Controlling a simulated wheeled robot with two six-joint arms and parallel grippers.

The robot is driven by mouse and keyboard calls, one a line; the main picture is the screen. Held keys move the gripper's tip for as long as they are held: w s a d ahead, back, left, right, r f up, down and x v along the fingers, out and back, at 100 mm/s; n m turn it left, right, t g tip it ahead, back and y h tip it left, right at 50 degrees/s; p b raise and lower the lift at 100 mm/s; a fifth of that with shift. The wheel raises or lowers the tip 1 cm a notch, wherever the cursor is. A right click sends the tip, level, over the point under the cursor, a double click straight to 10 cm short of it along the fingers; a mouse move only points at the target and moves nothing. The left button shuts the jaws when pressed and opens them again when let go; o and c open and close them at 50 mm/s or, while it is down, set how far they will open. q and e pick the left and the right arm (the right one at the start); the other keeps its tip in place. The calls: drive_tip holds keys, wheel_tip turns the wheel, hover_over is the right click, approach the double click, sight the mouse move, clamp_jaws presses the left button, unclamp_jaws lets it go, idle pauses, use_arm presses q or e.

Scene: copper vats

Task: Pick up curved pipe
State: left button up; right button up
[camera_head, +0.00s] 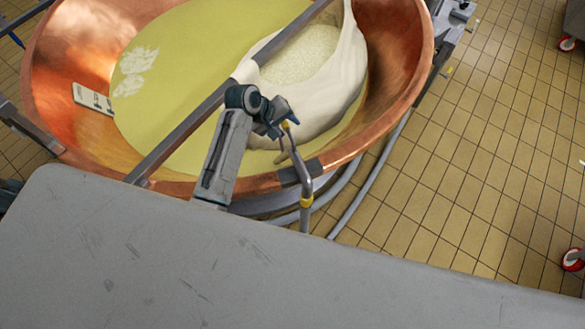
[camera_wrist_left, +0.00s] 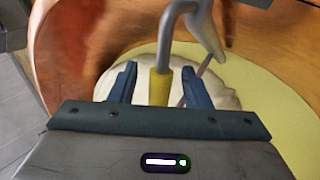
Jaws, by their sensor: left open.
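The curved pipe (camera_head: 304,180) is a grey bent tube with yellow bands, at the near right rim of the copper vat. Its lower part hangs outside the rim and its upper part reaches over the inside. My left gripper (camera_head: 284,112) is at the pipe's upper end, above the vat. In the left wrist view, the open blue fingers of the gripper (camera_wrist_left: 160,88) stand on either side of a yellow section of the pipe (camera_wrist_left: 160,87), with gaps at both sides. Whether the pipe lies fully between the fingers in depth is unclear. My right gripper is not in view.
The copper vat (camera_head: 398,55) holds yellow liquid (camera_head: 185,45) and a white cloth (camera_head: 345,75) with pale curd. A metal bar (camera_head: 190,125) crosses the vat. A grey surface (camera_head: 150,260) fills the foreground. Tiled floor (camera_head: 490,150) is open at right.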

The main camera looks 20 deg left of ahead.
use_arm(q)
clamp_jaws()
drive_tip(key=shift+w+r, duration=0.1)
drive_tip(key=shift+r, duration=0.15)
wheel_tip(320, 180, up, 10)
drive_tip(key=b, duration=0.2)
drive_tip(key=shift+f+b, duration=0.15)
drive_tip(key=shift+b, duration=0.2)
